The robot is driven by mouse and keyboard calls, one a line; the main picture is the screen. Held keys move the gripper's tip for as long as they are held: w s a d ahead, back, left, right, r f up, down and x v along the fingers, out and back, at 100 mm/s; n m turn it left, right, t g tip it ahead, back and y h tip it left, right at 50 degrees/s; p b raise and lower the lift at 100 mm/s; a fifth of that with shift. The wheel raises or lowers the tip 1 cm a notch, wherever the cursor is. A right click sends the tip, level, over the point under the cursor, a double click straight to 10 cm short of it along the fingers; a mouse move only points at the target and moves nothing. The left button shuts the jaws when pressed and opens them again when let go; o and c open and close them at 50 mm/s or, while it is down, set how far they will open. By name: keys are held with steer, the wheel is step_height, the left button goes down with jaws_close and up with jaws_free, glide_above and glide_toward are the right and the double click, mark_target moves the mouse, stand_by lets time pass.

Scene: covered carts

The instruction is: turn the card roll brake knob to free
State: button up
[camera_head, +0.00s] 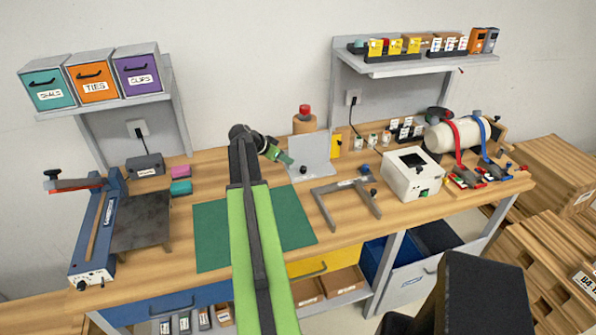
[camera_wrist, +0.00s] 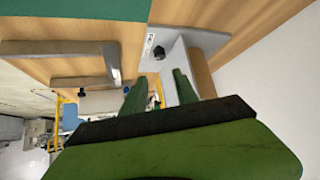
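My gripper (camera_head: 284,156) is near the left edge of a grey upright plate (camera_head: 311,152), above the bench. In the wrist view my two green fingers (camera_wrist: 159,77) stand apart with nothing gripped between them. A small black knob (camera_head: 303,170) is low on the plate's front; it also shows in the wrist view (camera_wrist: 159,52), just beyond the fingertips and apart from them. A brown roll (camera_head: 302,125) with a red top (camera_head: 305,110) stands behind the plate, its lower part hidden. No readable label shows which knob is the brake, and its setting cannot be told.
A grey angled frame (camera_head: 326,208) and a white box (camera_head: 409,182) stand to the right. A large white roll (camera_head: 452,135) with red and blue straps is at far right.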

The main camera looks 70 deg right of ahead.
mark_target(303, 168)
steer(key=b+x, duration=0.4)
steer(key=x, duration=0.2)
steer(key=b+x, duration=0.3)
steer(key=x, duration=0.3)
steer(key=shift+w+f+b, duration=0.2)
steer(key=shift+f+b, duration=0.1)
steer(key=shift+b, duration=0.1)
steer(key=shift+s+d+f+b, duration=0.25)
steer(key=shift+d+f+b, duration=0.05)
steer(key=shift+d+f, duration=0.1)
steer(key=shift+r, duration=0.1)
jaws_close()
steer(key=shift+d+r, duration=0.1)
